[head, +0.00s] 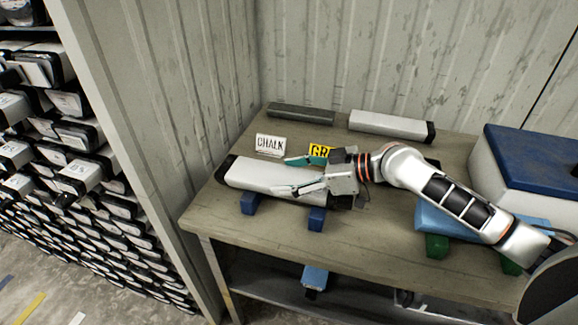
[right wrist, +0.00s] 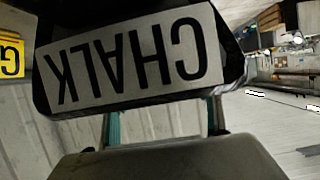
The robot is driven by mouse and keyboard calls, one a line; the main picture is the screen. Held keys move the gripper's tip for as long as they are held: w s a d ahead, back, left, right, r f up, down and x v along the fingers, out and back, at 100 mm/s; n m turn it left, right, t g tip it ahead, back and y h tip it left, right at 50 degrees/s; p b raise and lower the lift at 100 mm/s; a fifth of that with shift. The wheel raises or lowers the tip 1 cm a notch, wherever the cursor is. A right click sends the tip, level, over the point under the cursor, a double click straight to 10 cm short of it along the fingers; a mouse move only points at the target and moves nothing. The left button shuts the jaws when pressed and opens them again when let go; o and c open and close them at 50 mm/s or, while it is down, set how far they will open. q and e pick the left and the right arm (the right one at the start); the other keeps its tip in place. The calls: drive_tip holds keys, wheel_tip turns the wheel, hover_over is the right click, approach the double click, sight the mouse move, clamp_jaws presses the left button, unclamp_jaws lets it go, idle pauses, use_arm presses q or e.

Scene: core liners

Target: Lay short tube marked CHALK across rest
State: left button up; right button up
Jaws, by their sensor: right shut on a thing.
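The short pale grey tube with black ends (head: 255,174) lies lengthwise over two blue rest blocks (head: 317,219) at the table's front left. I cannot tell whether its underside touches both blocks. My right gripper (head: 290,175) is shut on the tube from its right end, one finger along each long side. In the right wrist view, the tube's end label reading CHALK (right wrist: 135,62) faces the camera upside down, with the fingers (right wrist: 165,120) below it in the picture. A white CHALK sign (head: 270,145) stands just behind the tube. My left gripper is not in view.
A yellow sign (head: 322,152) stands behind my gripper, partly hidden. A dark tube (head: 301,114) and a pale tube (head: 388,125) lie at the back. A light blue tube (head: 430,217) lies over green blocks (head: 437,246) under my arm. A blue-lidded box (head: 535,160) stands right.

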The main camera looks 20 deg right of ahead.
drive_tip(key=shift+f, duration=0.15)
idle(0.3)
drive_tip(key=o, duration=2)
drive_tip(key=shift+f, duration=0.15)
drive_tip(key=shift+o, duration=0.2)
drive_tip(key=shift+r, duration=0.25)
drive_tip(key=shift+s+d, duration=0.2)
drive_tip(key=shift+d, duration=0.1)
drive_tip(key=b+v, duration=0.2)
drive_tip(key=v, duration=0.8)
drive_tip(key=shift+s+d, duration=0.15)
drive_tip(key=shift+s+d+r, duration=0.2)
drive_tip(key=shift+d+r, duration=0.1)
drive_tip(key=shift+r, duration=0.05)
